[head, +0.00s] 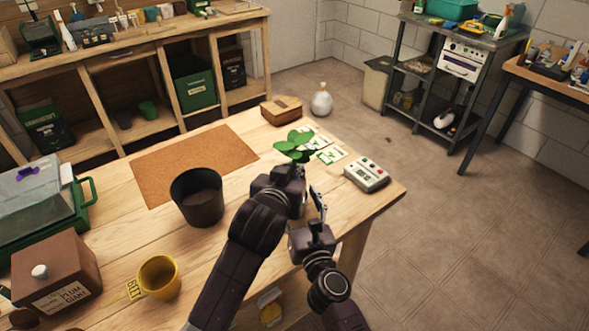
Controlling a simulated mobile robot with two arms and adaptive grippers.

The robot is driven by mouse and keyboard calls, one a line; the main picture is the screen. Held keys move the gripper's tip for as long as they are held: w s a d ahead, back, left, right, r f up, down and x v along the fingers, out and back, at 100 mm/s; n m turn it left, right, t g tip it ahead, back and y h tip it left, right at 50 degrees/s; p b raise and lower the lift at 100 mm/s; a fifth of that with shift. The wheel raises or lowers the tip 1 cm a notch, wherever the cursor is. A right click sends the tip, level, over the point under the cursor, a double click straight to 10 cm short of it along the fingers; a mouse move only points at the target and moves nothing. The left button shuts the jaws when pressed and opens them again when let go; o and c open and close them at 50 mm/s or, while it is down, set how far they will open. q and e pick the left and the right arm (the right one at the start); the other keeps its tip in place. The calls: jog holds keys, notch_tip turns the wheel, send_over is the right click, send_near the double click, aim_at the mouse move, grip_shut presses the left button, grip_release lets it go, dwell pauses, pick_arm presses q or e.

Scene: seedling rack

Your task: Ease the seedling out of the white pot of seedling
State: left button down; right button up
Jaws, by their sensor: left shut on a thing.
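The green leaves of the seedling (295,146) show in the head view just above the tips of my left gripper (291,178). My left gripper is shut on the white pot of seedling. The pot itself is hidden behind the gripper, so I cannot see how deep the seedling sits in it. My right gripper (318,203) is close by on the right and a little lower. One dark finger of it points up, and I cannot tell whether it is open.
A dark empty pot (197,197) stands by a cork mat (194,163) on the wooden table. A yellow pot (159,277), a brown box (55,277) and a green case (40,215) are left.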

aim_at(294, 161)
jog(key=v, duration=1.1)
jog(key=shift+s+d, duration=0.1)
jog(key=shift+s, duration=0.3)
pick_arm(q)
jog(key=shift+r, duration=0.2)
pick_arm(e)
jog(key=shift+s+r, duration=0.1)
jog(key=shift+r, duration=0.1)
pick_arm(q)
jog(key=shift+r+p, duration=1.9)
jog(key=shift+p, duration=0.6)
pick_arm(e)
notch_tip(294, 161, up, 5)
jog(key=shift+f, duration=0.2)
